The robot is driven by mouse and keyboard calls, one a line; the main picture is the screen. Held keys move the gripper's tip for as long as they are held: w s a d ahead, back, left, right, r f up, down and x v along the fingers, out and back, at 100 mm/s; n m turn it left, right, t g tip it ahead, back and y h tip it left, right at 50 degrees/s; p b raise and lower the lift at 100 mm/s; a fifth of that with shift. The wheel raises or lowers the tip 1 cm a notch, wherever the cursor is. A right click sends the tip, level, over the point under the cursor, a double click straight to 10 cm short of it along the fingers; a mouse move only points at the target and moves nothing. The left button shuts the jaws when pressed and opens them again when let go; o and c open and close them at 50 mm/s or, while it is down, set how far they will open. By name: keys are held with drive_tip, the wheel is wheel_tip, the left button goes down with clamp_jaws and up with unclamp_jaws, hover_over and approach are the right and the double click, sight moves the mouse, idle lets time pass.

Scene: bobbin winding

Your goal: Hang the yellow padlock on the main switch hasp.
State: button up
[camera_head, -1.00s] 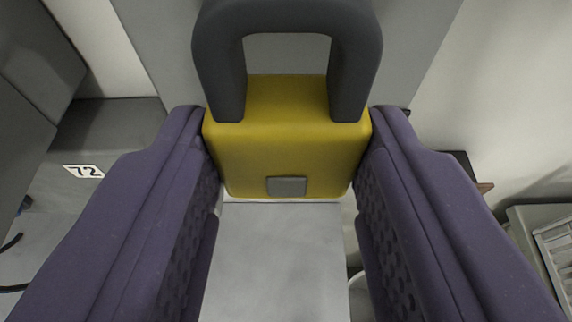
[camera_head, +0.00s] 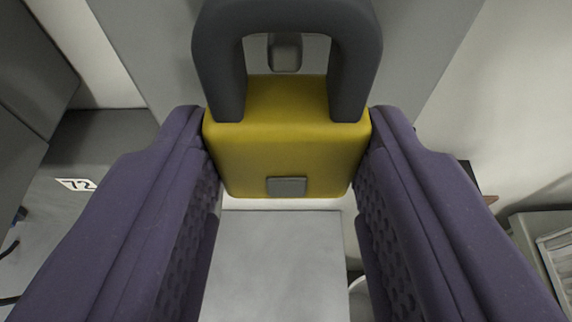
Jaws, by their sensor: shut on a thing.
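The yellow padlock (camera_head: 286,155) with a dark grey shackle (camera_head: 222,80) is between the two purple fingers of my gripper (camera_head: 286,165). My gripper is shut on the sides of its body. The shackle points to the top of the picture. A small grey part (camera_head: 285,53) on a grey panel behind shows through the shackle opening. I cannot tell if it is the main switch hasp. The padlock appears apart from it, but the depth between them is unclear. The padlock hides part of the panel.
A grey panel (camera_head: 430,50) fills the top behind the padlock. A flat light grey surface (camera_head: 275,265) lies below. A label reading 72 (camera_head: 77,184) is at the left. A grey crate-like thing (camera_head: 545,235) stands at the right edge.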

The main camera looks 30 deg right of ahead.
drive_tip(key=shift+w, duration=0.1)
drive_tip(key=shift+w+d, duration=0.5)
drive_tip(key=shift+w, duration=0.15)
drive_tip(key=shift+f+b, duration=0.5)
drive_tip(key=shift+b, duration=0.1)
idle(0.6)
drive_tip(key=o, duration=1.3)
drive_tip(key=shift+c, duration=0.2)
